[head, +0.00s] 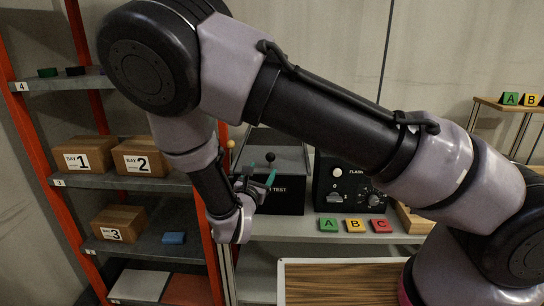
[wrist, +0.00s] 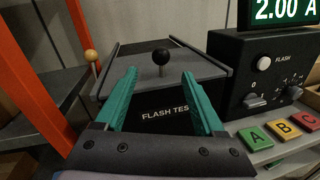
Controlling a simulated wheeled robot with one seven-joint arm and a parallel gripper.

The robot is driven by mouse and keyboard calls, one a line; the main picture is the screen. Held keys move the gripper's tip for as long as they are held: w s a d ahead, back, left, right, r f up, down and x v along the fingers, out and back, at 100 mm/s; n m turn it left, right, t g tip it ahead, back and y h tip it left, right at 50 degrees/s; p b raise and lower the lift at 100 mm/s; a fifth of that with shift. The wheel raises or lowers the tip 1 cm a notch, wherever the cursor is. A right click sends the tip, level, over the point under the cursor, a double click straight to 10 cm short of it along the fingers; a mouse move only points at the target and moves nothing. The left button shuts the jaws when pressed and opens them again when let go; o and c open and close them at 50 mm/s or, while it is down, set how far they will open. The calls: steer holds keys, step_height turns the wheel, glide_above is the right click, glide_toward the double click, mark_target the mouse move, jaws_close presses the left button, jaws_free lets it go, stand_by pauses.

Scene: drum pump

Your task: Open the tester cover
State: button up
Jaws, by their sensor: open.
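The flash tester (head: 286,200) is a dark box with its lettering partly hidden by my gripper in the head view. Its grey cover (wrist: 190,68) looks shut in the wrist view, with a black ball knob (wrist: 161,57) standing on top. The knob also shows in the head view (head: 270,157). My gripper (wrist: 160,90) has two teal fingers, open and empty. In the wrist view the fingers stand in front of the tester, one either side of the knob in the picture. I cannot tell the distance between fingertips and knob.
A yellow ball on a thin post (wrist: 91,55) stands left of the tester. A black control panel (head: 348,185) with dials is on its right, with A, B and C blocks (head: 355,225) before it. A shelf with boxes (head: 84,155) stands left.

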mark_target(269, 159)
steer(key=x, duration=1)
steer(key=shift+d, duration=0.15)
jaws_close()
stand_by(1.0)
